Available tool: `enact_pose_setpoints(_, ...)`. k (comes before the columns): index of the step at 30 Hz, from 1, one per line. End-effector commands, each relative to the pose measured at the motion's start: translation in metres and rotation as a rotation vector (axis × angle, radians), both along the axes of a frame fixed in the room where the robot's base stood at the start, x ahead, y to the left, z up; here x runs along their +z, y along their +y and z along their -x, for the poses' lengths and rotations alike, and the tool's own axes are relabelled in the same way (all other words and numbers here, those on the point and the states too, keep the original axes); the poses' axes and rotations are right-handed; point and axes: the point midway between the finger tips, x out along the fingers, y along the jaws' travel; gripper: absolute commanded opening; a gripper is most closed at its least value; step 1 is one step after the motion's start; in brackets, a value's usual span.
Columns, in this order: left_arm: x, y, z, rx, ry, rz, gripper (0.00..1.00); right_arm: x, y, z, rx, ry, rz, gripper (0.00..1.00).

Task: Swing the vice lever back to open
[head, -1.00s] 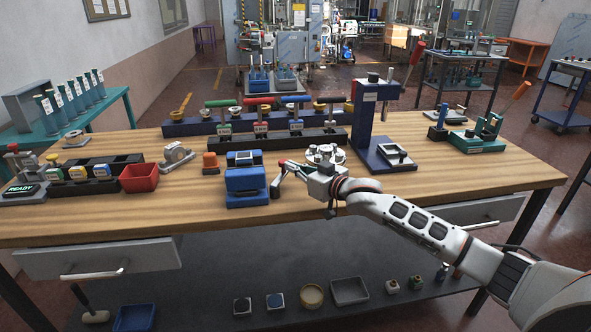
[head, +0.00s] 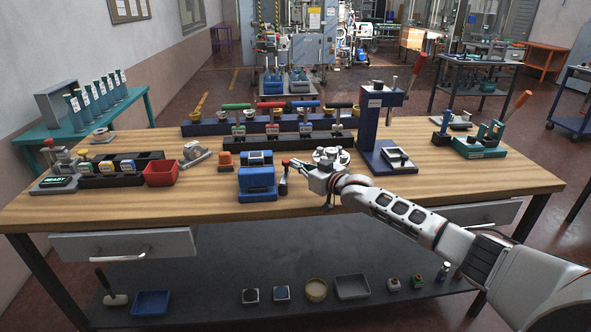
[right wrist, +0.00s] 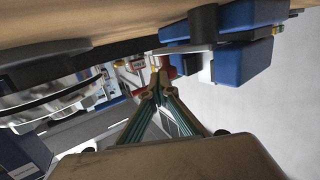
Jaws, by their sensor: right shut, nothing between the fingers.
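The blue vice (head: 257,182) stands near the front edge of the wooden bench, left of my right arm. A red knob (head: 286,162) shows just right of it, at my right gripper (head: 284,182). In the right wrist view, the vice (right wrist: 242,45) is at upper right. The grey lever arm (right wrist: 186,49) reaches out from it towards my fingertips. Red parts (right wrist: 168,71) show just beyond my right gripper (right wrist: 157,84). The right fingers are closed together with nothing between them, close beside the lever; contact is unclear. My left gripper is not in view.
A red bin (head: 160,173) and an orange block (head: 225,160) lie left of the vice. A round metal fixture (head: 331,157) is behind my right gripper, and a dark blue press (head: 368,125) stands to its right. The bench's front right is fairly clear.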

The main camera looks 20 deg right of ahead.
Motion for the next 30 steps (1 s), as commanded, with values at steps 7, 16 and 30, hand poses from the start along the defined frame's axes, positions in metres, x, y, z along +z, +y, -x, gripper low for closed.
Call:
enact_pose_setpoints(7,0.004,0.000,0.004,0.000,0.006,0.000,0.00,0.002,-0.003,-0.011,-0.007,-0.002,-0.002,0.00)
enact_pose_setpoints(16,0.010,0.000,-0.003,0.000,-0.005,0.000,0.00,0.000,0.000,-0.014,-0.005,-0.001,-0.003,0.00)
enact_pose_setpoints(30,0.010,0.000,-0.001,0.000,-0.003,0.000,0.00,0.000,0.000,-0.014,-0.005,-0.001,-0.003,0.00)
